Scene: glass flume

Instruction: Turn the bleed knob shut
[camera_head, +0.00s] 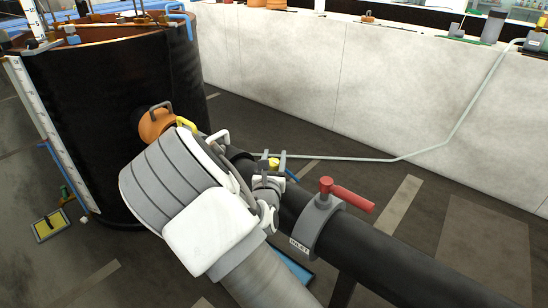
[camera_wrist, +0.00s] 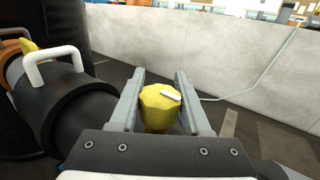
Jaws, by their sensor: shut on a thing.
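The bleed knob (camera_wrist: 158,108) is a yellow, faceted knob with a white pointer mark on its top, which points to the right in the wrist view. My gripper (camera_wrist: 159,74) has one finger on each side of it and is shut on it. My wrist hides much of the pipe around the knob, and the knob's base is hidden.
A black pipe (camera_head: 370,250) runs to the lower right, with a grey collar labelled INLET and a red-handled valve (camera_head: 345,196). A large dark tank (camera_head: 85,120) stands at the left. An orange fitting (camera_head: 155,122) is near it. A pale wall (camera_head: 300,85) stands behind.

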